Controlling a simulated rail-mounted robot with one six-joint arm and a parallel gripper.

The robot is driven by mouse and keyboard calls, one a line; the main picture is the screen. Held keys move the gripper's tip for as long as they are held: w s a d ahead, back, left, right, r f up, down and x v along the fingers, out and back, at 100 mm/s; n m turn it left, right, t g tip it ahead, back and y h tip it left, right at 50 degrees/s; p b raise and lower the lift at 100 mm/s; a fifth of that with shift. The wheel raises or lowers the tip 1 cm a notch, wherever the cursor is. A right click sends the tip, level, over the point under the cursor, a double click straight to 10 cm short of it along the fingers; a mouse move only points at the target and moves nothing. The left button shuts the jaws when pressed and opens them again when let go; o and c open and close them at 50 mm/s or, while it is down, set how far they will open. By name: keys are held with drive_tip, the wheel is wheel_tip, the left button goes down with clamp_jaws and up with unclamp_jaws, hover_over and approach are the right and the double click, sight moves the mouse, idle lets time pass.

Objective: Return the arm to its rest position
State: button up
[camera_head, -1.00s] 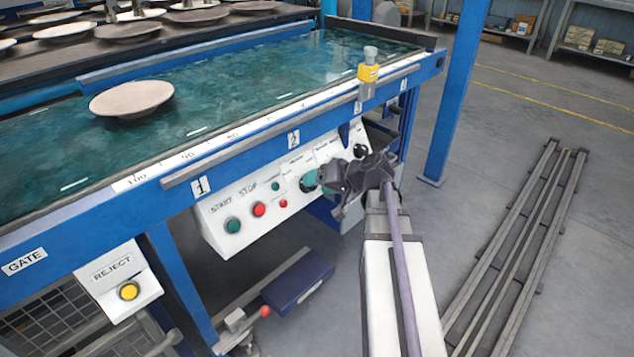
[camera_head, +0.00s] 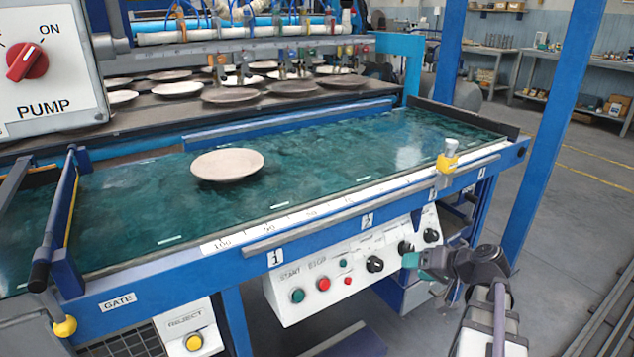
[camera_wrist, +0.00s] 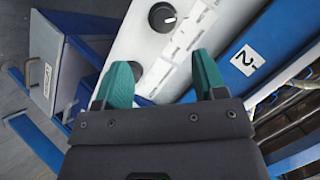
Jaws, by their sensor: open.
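My gripper (camera_head: 412,267) is in the lower right of the head view, in front of the white control panel (camera_head: 335,282) with its knobs and buttons. In the wrist view the two teal fingers of my gripper (camera_wrist: 158,82) stand apart with nothing between them. A black knob (camera_wrist: 162,17) on the panel lies beyond the fingers in the wrist view. Whether the fingers touch the panel cannot be told.
A plate (camera_head: 228,164) lies on the green table surface (camera_head: 330,175). A yellow clamp (camera_head: 446,163) sits on the front rail. A blue post (camera_head: 545,150) rises at the right. Several plates lie on the dark bed behind. Open floor lies to the right.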

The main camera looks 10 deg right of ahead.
drive_tip(key=s+a+f+g+h, duration=0.3)
drive_tip(key=s+a+f+g, duration=0.2)
drive_tip(key=a+f+g, duration=0.25)
drive_tip(key=s+a+n+g+h, duration=0.1)
drive_tip(key=a+n+g+h, duration=0.2)
drive_tip(key=a, duration=1.3)
wheel_tip(320, 180, up, 34)
drive_tip(key=d+n+t+p, duration=0.1)
drive_tip(key=p, duration=3.3)
drive_tip(key=shift+f, duration=0.1)
